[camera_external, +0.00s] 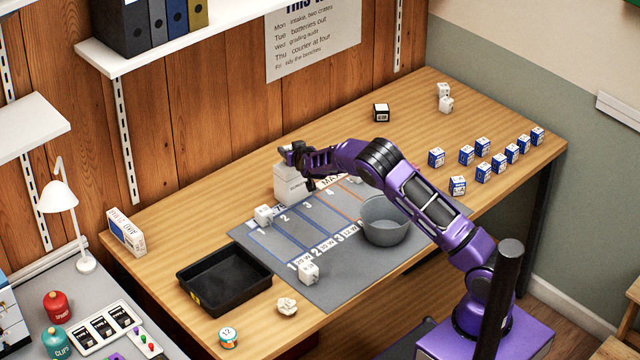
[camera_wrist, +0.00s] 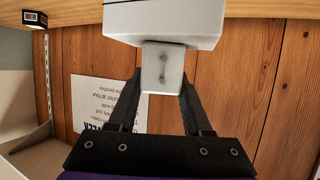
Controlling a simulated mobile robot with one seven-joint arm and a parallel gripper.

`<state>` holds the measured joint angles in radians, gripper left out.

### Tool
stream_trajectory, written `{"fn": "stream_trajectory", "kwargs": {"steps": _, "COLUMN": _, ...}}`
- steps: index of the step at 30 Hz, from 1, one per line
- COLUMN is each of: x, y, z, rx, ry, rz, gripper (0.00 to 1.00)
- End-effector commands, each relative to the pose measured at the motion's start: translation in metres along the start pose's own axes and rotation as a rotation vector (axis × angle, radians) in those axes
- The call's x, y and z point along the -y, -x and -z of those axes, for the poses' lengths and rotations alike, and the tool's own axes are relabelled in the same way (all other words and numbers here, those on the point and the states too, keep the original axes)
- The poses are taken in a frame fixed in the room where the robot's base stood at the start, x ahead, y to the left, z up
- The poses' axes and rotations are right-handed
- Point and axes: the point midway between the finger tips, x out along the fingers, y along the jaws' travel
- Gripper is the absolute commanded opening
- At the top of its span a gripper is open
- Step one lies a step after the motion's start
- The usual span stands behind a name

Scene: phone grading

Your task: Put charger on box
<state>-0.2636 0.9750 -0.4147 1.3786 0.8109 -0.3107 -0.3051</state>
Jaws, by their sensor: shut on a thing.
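My gripper (camera_external: 292,156) is over the box's top. In the external view my gripper hides most of the charger.
The grey mat (camera_external: 335,285) has numbered lanes, with white chargers (camera_external: 263,215) (camera_external: 309,272) on it. A grey bowl (camera_external: 385,222) stands under my arm. A black tray (camera_external: 222,282) is at left. Several blue-and-white cubes (camera_external: 483,147) and a dark-faced cube (camera_external: 381,112) are at right.

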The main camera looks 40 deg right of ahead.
Motion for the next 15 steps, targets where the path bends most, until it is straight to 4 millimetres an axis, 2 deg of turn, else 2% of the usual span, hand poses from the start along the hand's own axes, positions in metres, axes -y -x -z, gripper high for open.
{"fn": "stream_trajectory", "kwargs": {"steps": 8, "x": -0.0001, "y": -0.0013, "z": -0.0023, "rx": -0.002, "ry": 0.0, "rz": 0.0, "gripper": 0.0}}
{"fn": "stream_trajectory", "kwargs": {"steps": 9, "x": -0.0001, "y": -0.0008, "z": -0.0012, "rx": -0.001, "ry": 0.0, "rz": 0.0, "gripper": 0.55}}
{"fn": "stream_trajectory", "kwargs": {"steps": 13, "x": -0.0002, "y": -0.0007, "z": -0.0011, "rx": -0.001, "ry": 0.0, "rz": 0.0, "gripper": 0.78}}
{"fn": "stream_trajectory", "kwargs": {"steps": 15, "x": -0.0002, "y": -0.0007, "z": -0.0011, "rx": -0.001, "ry": 0.0, "rz": 0.0, "gripper": 0.79}}
